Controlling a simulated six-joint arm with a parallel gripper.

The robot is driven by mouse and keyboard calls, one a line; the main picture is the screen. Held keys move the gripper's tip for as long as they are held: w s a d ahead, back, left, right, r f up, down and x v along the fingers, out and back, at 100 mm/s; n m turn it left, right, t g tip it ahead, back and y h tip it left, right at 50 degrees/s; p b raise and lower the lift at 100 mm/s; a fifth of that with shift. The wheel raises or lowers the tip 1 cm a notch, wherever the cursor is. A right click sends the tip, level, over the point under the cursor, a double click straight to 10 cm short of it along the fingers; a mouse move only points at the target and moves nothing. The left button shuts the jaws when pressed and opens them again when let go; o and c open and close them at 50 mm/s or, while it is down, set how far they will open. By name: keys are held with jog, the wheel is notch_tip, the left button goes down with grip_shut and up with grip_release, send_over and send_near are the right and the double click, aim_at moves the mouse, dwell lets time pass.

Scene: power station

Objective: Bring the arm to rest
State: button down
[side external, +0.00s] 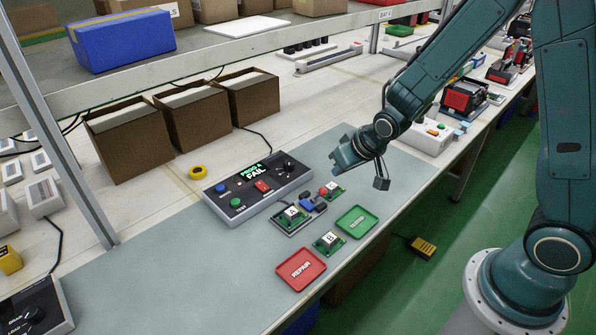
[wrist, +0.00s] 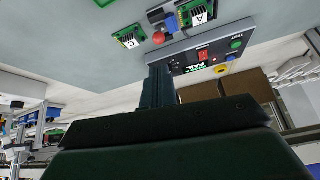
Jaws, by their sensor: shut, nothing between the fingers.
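My gripper (side external: 342,160) is shut and empty in the side external view, held above the bench behind the boards. In the wrist view my gripper (wrist: 158,88) shows as dark closed fingers in front of the test box. The test box (side external: 235,207) has a lit green display reading FAIL and also shows in the wrist view (wrist: 180,65). Board A (side external: 292,214) sits in a fixture in front of the box. Board C (wrist: 128,39) lies beside the fixture, near a red knob (wrist: 158,38). Board B (side external: 328,241) lies on the mat.
A red REPAIR tray (side external: 288,283) and a green tray (side external: 371,214) lie near the bench's front edge. Several open cardboard boxes (side external: 128,150) stand at the back under a shelf with a blue bin (side external: 125,42). A yellow tape roll (side external: 198,172) lies behind the test box.

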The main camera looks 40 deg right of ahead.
jog(key=d+v, duration=0.1)
jog(key=v, duration=1.6)
jog(key=s+r+n, duration=0.1)
jog(key=s+r, duration=0.1)
jog(key=s, duration=0.5)
jog(key=s+r+n, duration=0.1)
jog(key=s+r, duration=0.2)
jog(key=s, duration=0.4)
jog(key=shift+a+r+g+y, duration=0.3)
jog(key=shift+a+g, duration=0.1)
jog(key=shift+a, duration=0.05)
